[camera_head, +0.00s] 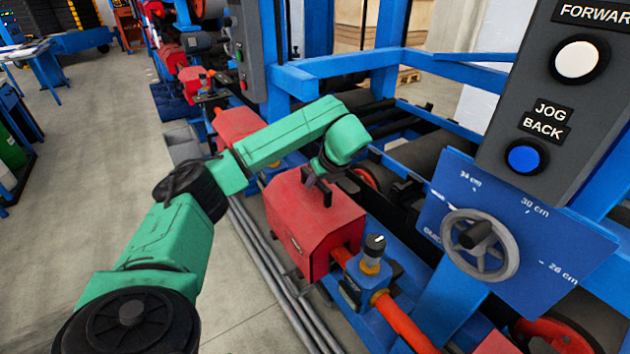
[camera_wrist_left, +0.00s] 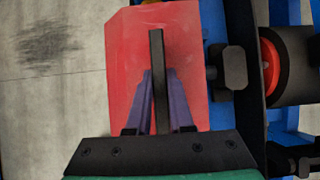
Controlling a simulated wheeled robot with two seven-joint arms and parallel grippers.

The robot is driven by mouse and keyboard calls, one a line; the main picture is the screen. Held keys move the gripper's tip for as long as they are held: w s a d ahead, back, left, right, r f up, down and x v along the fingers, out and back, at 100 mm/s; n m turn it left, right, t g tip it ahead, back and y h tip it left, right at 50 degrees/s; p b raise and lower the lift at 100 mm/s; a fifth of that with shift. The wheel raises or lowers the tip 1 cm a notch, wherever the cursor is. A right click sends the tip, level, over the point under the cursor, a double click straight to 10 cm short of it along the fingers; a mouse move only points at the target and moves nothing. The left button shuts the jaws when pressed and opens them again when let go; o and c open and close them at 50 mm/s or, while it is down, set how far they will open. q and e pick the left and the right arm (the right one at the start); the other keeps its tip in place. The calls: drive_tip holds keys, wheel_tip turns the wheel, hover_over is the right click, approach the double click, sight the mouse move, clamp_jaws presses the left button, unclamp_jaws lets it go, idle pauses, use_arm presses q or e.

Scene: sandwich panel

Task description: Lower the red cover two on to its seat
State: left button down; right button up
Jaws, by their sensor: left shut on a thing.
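The red cover (camera_head: 305,225) is a box-like housing near the middle of the head view, beside the blue machine frame. My left gripper (camera_head: 318,190) is on top of it, shut on its dark handle. In the left wrist view the red cover (camera_wrist_left: 120,60) lies below the gripper (camera_wrist_left: 157,85), whose purple fingers close around the long black handle bar (camera_wrist_left: 156,50). An orange-red shaft (camera_head: 405,325) runs out from the cover's lower right side. The cover's underside and its seat are hidden, so I cannot tell whether it touches the seat. My right gripper is out of view.
A grey panel (camera_head: 560,100) with a white and a blue button stands at the upper right. Below it is a grey handwheel (camera_head: 480,245) on a blue scale plate. A blue bearing block with a knob (camera_head: 372,265) sits close to the cover. Grey pipes (camera_head: 265,255) run along the left; open floor lies beyond.

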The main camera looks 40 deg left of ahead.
use_arm(q)
drive_tip(key=shift+f, duration=0.1)
drive_tip(key=c, duration=0.7)
unclamp_jaws()
drive_tip(key=shift+f, duration=0.1)
drive_tip(key=shift+s+d+r, duration=0.1)
drive_tip(key=shift+d+r, duration=0.2)
drive_tip(key=shift+r, duration=0.15)
drive_tip(key=b+v, duration=0.1)
drive_tip(key=v, duration=0.2)
drive_tip(key=shift+d+r, duration=0.2)
drive_tip(key=shift+r, duration=0.05)
drive_tip(key=p+v, duration=0.5)
drive_tip(key=v, duration=0.5)
drive_tip(key=shift+a+r, duration=0.1)
